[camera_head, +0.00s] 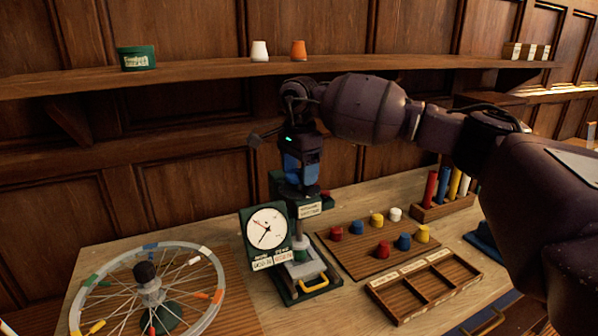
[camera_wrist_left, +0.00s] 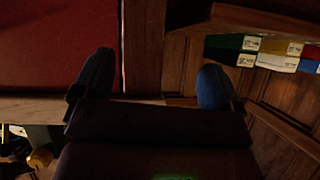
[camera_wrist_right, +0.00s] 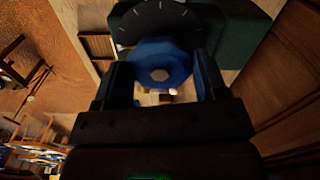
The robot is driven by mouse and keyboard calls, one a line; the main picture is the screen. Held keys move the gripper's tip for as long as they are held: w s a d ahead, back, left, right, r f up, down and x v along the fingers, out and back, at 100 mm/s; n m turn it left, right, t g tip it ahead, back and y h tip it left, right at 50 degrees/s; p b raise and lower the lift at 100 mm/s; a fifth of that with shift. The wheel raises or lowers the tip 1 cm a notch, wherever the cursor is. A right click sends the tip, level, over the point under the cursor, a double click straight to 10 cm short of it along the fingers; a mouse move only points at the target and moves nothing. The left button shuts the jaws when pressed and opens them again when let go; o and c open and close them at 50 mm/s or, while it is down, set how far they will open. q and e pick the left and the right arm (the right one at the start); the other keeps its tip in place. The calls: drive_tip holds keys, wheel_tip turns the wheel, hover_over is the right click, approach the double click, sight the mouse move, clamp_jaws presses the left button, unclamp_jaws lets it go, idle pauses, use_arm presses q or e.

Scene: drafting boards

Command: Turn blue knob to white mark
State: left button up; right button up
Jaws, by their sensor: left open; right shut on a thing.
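A dark dial plate (camera_wrist_right: 128,28) with pale tick marks lies behind the knob; I cannot tell which tick is the white mark. In the head view my right gripper (camera_head: 301,178) points down at the top of the green dial-gauge stand (camera_head: 322,287), and the knob cannot be made out there. My left gripper (camera_wrist_left: 155,82) is open and empty in the left wrist view.
A white gauge face (camera_head: 267,228) fronts the stand. A spoked wheel (camera_head: 212,262) stands left. A peg board (camera_head: 350,256) with coloured pegs and a wooden compartment tray (camera_head: 398,313) lie right. A shelf (camera_head: 200,73) with small cups runs behind my right arm.

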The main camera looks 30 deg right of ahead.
sight(299, 173)
use_arm(q)
drive_tip(key=shift+f, duration=0.15)
use_arm(e)
drive_tip(key=shift+r+n, duration=0.1)
drive_tip(key=shift+n, duration=0.3)
use_arm(q)
drive_tip(key=shift+s+f, duration=0.1)
drive_tip(key=shift+s, duration=0.2)
use_arm(e)
drive_tip(key=o, duration=0.9)
use_arm(q)
drive_tip(key=shift+w, duration=0.15)
use_arm(e)
drive_tip(key=shift+o, duration=0.2)
drive_tip(key=shift+r, duration=0.15)
use_arm(q)
drive_tip(key=shift+s+f, duration=0.2)
drive_tip(key=shift+f, duration=0.05)
use_arm(e)
wheel_tip(299, 173, up, 10)
drive_tip(key=shift+r, duration=0.2)
